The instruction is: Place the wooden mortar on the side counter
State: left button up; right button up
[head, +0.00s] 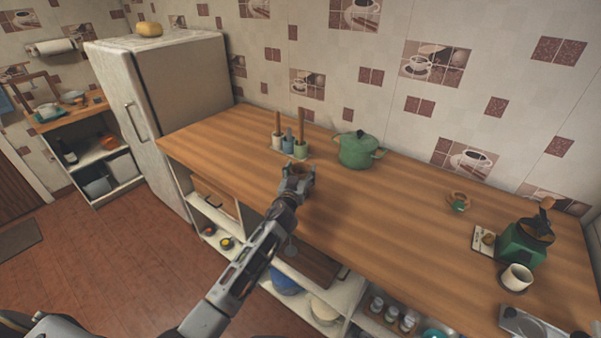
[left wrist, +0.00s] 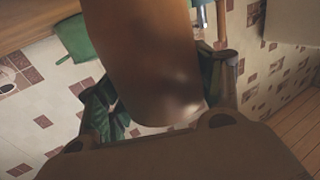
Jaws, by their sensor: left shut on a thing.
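My left gripper (head: 299,178) is shut on the brown wooden mortar (head: 303,167), over the front part of the long wooden counter (head: 400,215). Most of the mortar is hidden by the gripper in the head view. In the left wrist view the mortar (left wrist: 150,55) fills the upper middle, between the fingers (left wrist: 160,105). It appears to be held above the counter, but the exact gap cannot be told. A smaller wood-topped counter (head: 72,115) with shelves stands at the far left, beyond the fridge. My right gripper is not in view.
A green pot (head: 357,150) and several small utensil holders (head: 288,146) stand behind the gripper. A green grinder (head: 521,246) and a white mug (head: 516,277) are at the right. The fridge (head: 175,85) stands between the counters. The small counter's top holds dishes (head: 72,97).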

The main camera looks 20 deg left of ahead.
pick_arm(q)
jog(key=o, duration=1.5)
jog(key=shift+o, duration=0.2)
jog(key=shift+r, duration=0.1)
jog(key=shift+s, duration=1)
jog(key=s+b, duration=0.1)
jog(key=s, duration=0.9)
jog(key=shift+d, duration=0.3)
